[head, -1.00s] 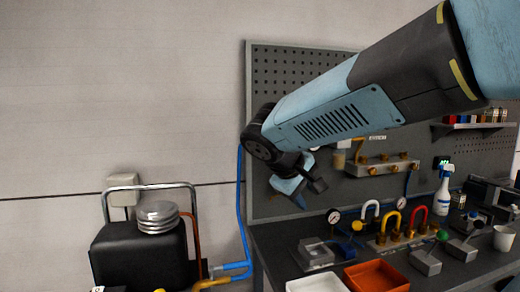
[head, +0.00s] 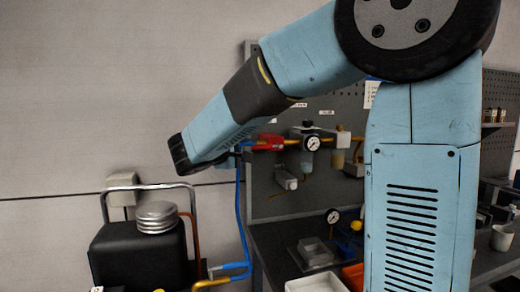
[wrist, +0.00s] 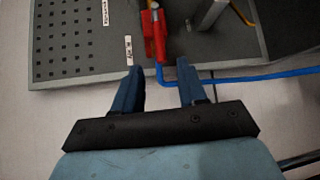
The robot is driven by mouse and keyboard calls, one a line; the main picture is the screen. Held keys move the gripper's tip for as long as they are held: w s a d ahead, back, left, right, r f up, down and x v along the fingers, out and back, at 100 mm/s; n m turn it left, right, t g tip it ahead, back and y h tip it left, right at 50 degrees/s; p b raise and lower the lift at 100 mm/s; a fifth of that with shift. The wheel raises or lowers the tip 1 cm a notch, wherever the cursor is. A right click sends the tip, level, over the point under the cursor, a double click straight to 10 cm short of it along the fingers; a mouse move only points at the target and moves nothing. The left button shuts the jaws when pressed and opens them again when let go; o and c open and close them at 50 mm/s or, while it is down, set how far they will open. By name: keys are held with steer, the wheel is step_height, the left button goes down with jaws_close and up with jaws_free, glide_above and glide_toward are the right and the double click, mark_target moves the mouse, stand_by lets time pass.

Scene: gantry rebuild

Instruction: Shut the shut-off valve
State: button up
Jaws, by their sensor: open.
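The shut-off valve shows as a red part (head: 270,142) on the pipe run along the pegboard in the head view. In the wrist view the red valve (wrist: 153,35) is at the top centre, just beyond the fingertips. Its long red lever seems to run roughly along the pipe, but I cannot tell its angle surely. My gripper (wrist: 158,68) is open and empty, its two blue fingers pointing toward the valve with a gap before it. In the head view my arm hides most of the gripper.
A blue hose (wrist: 245,80) runs from below the valve. A gauge (head: 312,142) and brass pipe (head: 290,142) are right of the valve. The pegboard (wrist: 80,45) is behind. A black tank cart (head: 140,255) stands lower left; a white tray (head: 315,283) lies on the bench.

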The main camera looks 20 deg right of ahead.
mark_target(259, 148)
steer(key=x, duration=1)
steer(key=shift+w+d, duration=0.1)
steer(key=shift+d, duration=0.15)
steer(key=shift+c, duration=0.2)
jaws_close()
